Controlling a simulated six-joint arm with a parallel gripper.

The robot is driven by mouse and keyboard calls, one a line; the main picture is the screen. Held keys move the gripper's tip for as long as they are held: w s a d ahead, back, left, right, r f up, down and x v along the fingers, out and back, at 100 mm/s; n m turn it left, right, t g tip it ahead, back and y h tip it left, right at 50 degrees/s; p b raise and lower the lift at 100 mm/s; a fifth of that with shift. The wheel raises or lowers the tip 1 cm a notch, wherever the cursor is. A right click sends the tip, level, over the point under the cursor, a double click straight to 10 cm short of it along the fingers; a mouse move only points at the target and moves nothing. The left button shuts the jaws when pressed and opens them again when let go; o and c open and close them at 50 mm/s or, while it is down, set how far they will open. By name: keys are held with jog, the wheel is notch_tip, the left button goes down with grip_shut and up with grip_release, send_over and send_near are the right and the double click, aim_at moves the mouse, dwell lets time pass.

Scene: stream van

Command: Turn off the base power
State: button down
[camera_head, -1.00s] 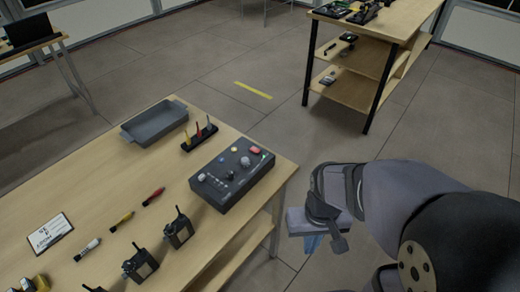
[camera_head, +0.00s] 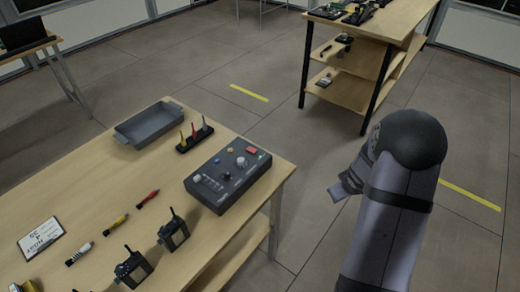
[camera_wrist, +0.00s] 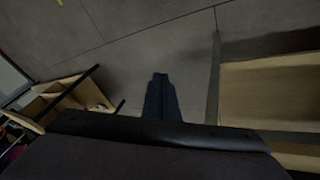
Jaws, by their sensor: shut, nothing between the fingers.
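A dark grey control box (camera_head: 228,180) sits near the right corner of the wooden table in the head view. Its top carries a red button (camera_head: 252,150), a yellow and a blue button, knobs and several small sliders. A small green spot shows by the red button. No label is readable, so I cannot tell which control is the base power. My gripper (camera_wrist: 161,78) is shut and empty in the wrist view, over the floor beside the table.
The table (camera_head: 100,205) also holds a grey tray (camera_head: 150,123), a rack of coloured pens (camera_head: 195,137), markers (camera_head: 147,199), radios (camera_head: 173,232) and a printed card (camera_head: 40,236). A shelf unit (camera_head: 355,93) stands at the back right. Open floor lies between.

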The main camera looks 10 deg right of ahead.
jog(key=w+a+r+n+t+y, duration=0.45)
jog(key=w+a+r, duration=0.4)
jog(key=w, duration=0.25)
jog(key=s+a+r+n+y, duration=0.1)
jog(key=a+r+y, duration=0.6)
jog(key=a, duration=0.4)
jog(key=shift+s, duration=0.35)
jog(key=shift+a+y, duration=0.1)
jog(key=shift+y, duration=0.15)
jog(key=p, duration=0.2)
send_over(260, 156)
notch_tip(260, 156, down, 3)
jog(key=shift+a+f, duration=0.15)
jog(key=shift+f, duration=0.05)
notch_tip(260, 156, down, 2)
jog(key=shift+w+f, duration=0.1)
jog(key=shift+f+p, duration=0.35)
jog(key=shift+f, duration=0.6)
